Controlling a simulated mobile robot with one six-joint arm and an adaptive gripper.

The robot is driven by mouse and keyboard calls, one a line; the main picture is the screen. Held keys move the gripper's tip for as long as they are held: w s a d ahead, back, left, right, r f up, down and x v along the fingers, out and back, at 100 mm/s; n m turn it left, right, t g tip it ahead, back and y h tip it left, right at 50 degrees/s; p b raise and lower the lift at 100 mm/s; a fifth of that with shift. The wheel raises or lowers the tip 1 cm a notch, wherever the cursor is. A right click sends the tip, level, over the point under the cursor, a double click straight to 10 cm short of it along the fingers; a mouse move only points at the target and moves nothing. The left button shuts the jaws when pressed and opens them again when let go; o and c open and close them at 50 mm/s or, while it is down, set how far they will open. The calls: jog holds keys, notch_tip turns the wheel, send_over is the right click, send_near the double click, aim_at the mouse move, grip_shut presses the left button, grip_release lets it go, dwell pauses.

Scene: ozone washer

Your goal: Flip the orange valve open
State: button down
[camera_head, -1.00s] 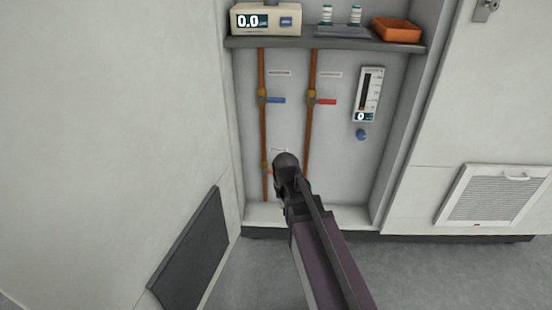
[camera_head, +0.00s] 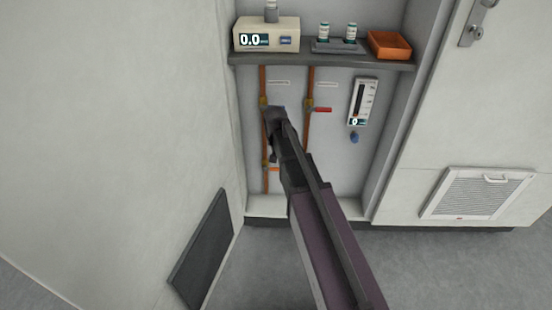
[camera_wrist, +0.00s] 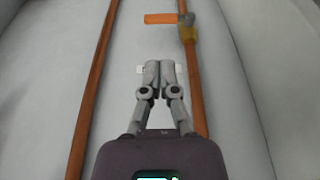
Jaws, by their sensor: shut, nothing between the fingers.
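The orange valve (camera_head: 273,169) sits low on the left copper pipe in the head view, partly hidden by my arm. In the wrist view its orange handle (camera_wrist: 160,18) lies crosswise to the pipe, pointing left from the yellow valve body (camera_wrist: 188,33). My gripper (camera_wrist: 160,68) is shut and empty. Its fingertips are in front of a white label, short of the handle in the picture and apart from it. In the head view my gripper (camera_head: 274,156) is a small dark shape just above the orange valve; its fingertips are hard to make out.
A red-handled valve (camera_head: 321,110) is on the right pipe (camera_head: 308,145). A blue handle is mostly hidden behind my wrist. A gauge (camera_head: 362,101) with a blue knob (camera_head: 354,137) is at right. A shelf (camera_head: 320,60) above carries a meter (camera_head: 267,35) and an orange tray (camera_head: 389,45).

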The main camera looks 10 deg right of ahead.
jog(key=shift+w+r+p, duration=0.55)
jog(key=shift+w+r, duration=0.3)
jog(key=shift+r, duration=0.1)
jog(key=shift+f, duration=0.15)
jog(key=b, duration=1)
send_over(275, 168)
jog(key=f, duration=1)
jog(key=shift+s, duration=0.25)
jog(key=shift+f+b, duration=1.65)
jog(key=shift+b, duration=0.2)
jog(key=shift+a, duration=0.1)
jog(key=shift+f+t, duration=0.15)
jog(key=shift+t, duration=0.15)
